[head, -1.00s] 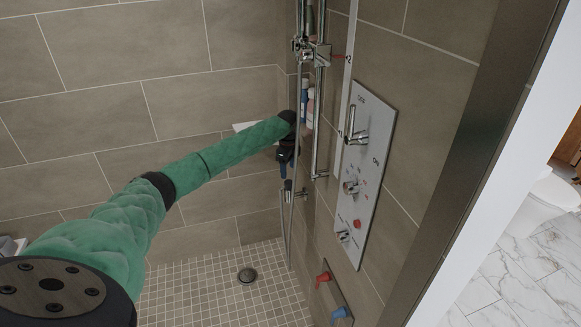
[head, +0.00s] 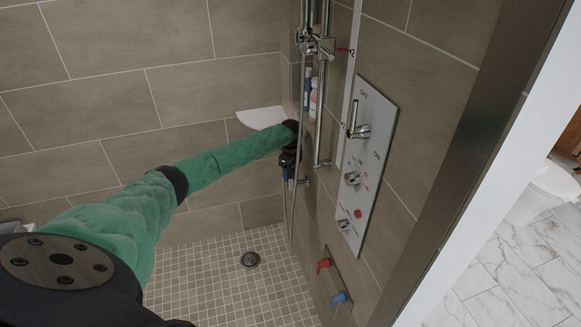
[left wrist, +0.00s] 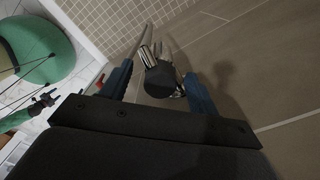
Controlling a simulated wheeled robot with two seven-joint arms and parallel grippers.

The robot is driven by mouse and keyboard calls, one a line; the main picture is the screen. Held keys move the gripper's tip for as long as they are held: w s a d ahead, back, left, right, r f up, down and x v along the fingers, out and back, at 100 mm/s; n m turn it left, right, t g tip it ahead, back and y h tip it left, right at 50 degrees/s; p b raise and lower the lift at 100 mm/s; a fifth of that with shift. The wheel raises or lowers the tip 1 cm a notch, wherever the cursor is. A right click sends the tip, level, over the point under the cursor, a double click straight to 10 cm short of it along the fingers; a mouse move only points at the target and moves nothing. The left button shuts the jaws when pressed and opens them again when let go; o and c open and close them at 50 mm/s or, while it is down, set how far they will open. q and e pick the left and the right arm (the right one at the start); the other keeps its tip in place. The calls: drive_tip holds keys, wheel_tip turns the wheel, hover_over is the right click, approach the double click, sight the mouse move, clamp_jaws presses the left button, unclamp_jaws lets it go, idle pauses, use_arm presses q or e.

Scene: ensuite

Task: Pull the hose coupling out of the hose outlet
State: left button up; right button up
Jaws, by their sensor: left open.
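My left gripper (head: 290,178) is at the shower wall below the vertical rail, beside the hose. In the left wrist view my left gripper (left wrist: 160,88) shows two blue fingers, open, one on each side of a dark round-ended hose coupling (left wrist: 160,80). Chrome parts lie just beyond it; I cannot tell whether the fingers touch it. In the head view the coupling is hidden by the gripper. A short chrome stub, seemingly the hose outlet (head: 305,181), shows right of the gripper. My right gripper (left wrist: 45,100) seems to show small at the left wrist view's edge.
A control panel (head: 366,165) with levers and knobs is on the wall to the right. A small plate with a red tap (head: 323,265) and a blue tap (head: 340,298) is lower. Bottles (head: 311,95) stand behind the rail. The tiled floor with a drain (head: 250,259) is clear.

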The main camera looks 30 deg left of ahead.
sight(291, 170)
use_arm(q)
drive_tip(key=c, duration=1.1)
drive_tip(key=shift+c, duration=0.2)
drive_tip(key=shift+r+p, duration=2)
drive_tip(key=shift+r, duration=0.85)
drive_tip(key=shift+r+p, duration=2.05)
drive_tip(key=shift+r, duration=0.9)
